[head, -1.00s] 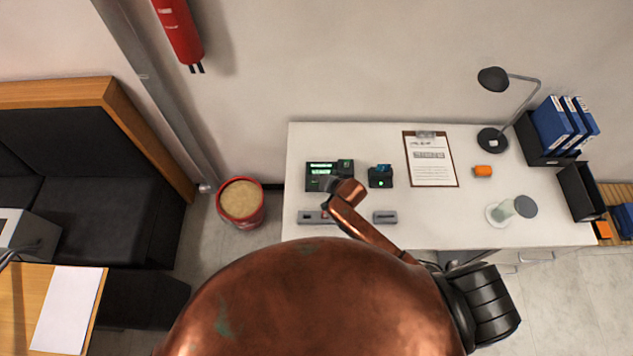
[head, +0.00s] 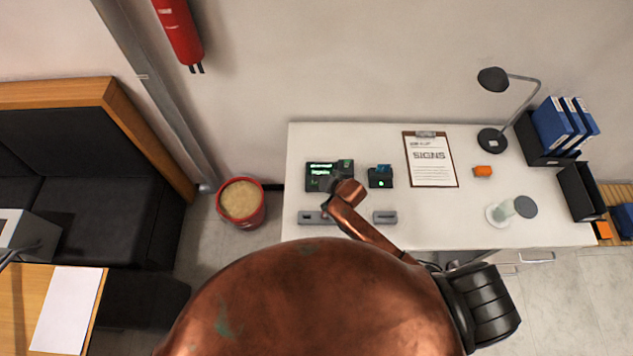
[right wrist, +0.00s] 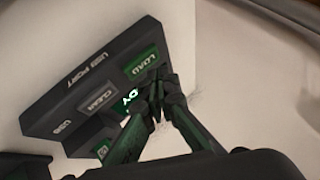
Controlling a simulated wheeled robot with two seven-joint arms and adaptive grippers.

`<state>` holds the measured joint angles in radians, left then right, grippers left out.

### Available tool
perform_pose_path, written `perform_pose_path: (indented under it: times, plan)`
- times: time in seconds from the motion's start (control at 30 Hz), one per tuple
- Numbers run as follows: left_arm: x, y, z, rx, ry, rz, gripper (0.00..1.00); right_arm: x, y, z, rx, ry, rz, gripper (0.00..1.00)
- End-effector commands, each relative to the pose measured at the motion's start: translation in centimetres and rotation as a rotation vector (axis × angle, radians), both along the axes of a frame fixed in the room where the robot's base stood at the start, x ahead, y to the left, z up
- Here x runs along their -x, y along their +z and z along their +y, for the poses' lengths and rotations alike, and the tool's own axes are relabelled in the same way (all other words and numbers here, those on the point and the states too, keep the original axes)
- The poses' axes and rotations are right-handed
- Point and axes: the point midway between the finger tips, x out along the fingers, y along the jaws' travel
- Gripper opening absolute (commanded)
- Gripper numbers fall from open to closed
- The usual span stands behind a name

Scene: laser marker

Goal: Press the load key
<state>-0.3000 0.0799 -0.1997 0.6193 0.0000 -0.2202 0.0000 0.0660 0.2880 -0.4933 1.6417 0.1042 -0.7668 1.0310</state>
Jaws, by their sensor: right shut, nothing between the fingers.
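The dark control unit (head: 318,184) stands at the left of the white desk, with a lit green display. In the right wrist view, the green load key (right wrist: 140,64) is on the unit's raised strip, next to the grey clear key (right wrist: 98,98). My right gripper (right wrist: 157,88) is shut and empty. Its fingertips are right beside the load key's lower edge, in front of part of the display. I cannot tell whether they touch the key. In the head view, the right gripper (head: 333,186) is small and dark over the unit. My left gripper is not in view.
A small dark device (head: 380,180) with a blue top is just right of the unit. Two grey blocks (head: 384,217) lie near the front edge. A clipboard (head: 431,160), an orange object (head: 482,171) and a lamp (head: 492,140) are farther right.

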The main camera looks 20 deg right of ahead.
Motion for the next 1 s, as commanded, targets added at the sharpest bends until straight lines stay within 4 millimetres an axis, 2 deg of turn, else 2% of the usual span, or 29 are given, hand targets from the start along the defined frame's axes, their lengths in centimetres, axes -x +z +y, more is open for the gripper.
perform_pose_path:
  times: [0.33,1.0]
  plan:
    - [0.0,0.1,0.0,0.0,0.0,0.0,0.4,0.0,-0.8,0.0,-0.001,-0.001,0.0,0.0]
    - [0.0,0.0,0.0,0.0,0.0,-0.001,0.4,0.0,-1.2,0.0,0.0,0.0,0.0,0.0]
